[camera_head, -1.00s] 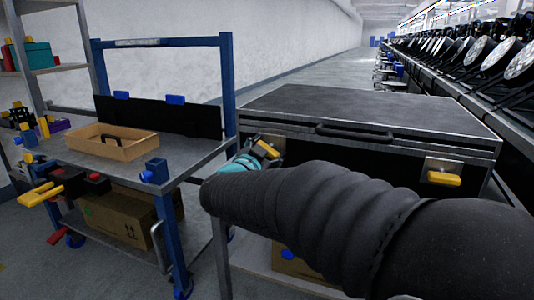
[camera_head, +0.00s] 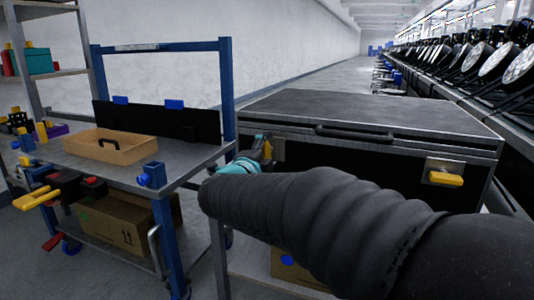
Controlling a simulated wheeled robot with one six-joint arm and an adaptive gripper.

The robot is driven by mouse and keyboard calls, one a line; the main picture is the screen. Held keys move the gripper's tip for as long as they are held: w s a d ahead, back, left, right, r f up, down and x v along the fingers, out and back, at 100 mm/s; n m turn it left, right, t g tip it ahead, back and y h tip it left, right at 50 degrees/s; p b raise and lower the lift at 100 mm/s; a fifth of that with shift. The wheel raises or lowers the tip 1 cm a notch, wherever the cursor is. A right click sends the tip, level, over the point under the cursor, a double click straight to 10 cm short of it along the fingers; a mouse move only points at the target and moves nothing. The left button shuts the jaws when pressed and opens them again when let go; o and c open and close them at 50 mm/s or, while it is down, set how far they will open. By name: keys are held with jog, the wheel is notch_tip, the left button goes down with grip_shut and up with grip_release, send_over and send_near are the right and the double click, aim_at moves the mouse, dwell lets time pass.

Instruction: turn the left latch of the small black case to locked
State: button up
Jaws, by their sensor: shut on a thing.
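The small black case (camera_head: 390,112) stands closed on a stand, with metal edges and a black handle (camera_head: 355,133) on its front. Its left latch (camera_head: 267,149) is a yellow lever on a metal plate, now close to upright. My gripper (camera_head: 262,147), with teal parts behind it, is shut on the left latch; my dark sleeved arm and the gripper hide part of the plate and the fingertips. The right latch (camera_head: 446,179) is a yellow lever lying nearly level on its own plate, clear of my arm.
A blue-framed cart (camera_head: 228,95) stands close on the left, with an open wooden tray (camera_head: 110,148) on top and a cardboard box (camera_head: 125,222) below. Shelving is at far left. Rows of par cans (camera_head: 480,55) line the right. A floor aisle runs between.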

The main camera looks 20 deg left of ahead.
jog(key=shift+m, duration=0.9)
jog(key=o, duration=1.2)
jog(key=shift+c, duration=0.2)
jog(key=s, duration=1.2)
jog(key=shift+a, duration=0.45)
jog(key=shift+f, duration=0.1)
